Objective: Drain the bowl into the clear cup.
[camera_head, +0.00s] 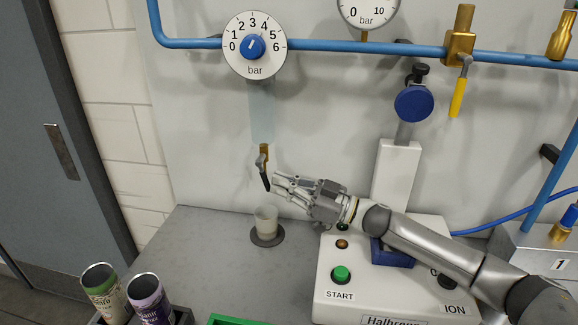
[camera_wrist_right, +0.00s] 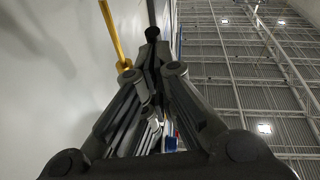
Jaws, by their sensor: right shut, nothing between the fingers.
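The clear cup (camera_head: 266,221) stands upright on a dark round pad (camera_head: 267,236) on the grey bench. Above it on the wall is the pale see-through bowl (camera_head: 261,112), below the round dial. A brass drain fitting (camera_head: 264,152) with a black lever (camera_head: 266,182) hangs under the bowl, above the cup. My right gripper (camera_head: 276,183) is shut and empty, its fingertips close to the right of the lever; I cannot tell whether they touch. The closed fingers also show in the right wrist view (camera_wrist_right: 151,60), close to a brass-coloured rod (camera_wrist_right: 112,38). My left gripper is out of view.
A white machine (camera_head: 335,270) with a green START button stands under my right arm. Two printed cans (camera_head: 152,300) stand in a holder at the front left. A blue pipe (camera_head: 340,46) crosses the wall, with a yellow-handled valve (camera_head: 458,98). The bench left of the cup is clear.

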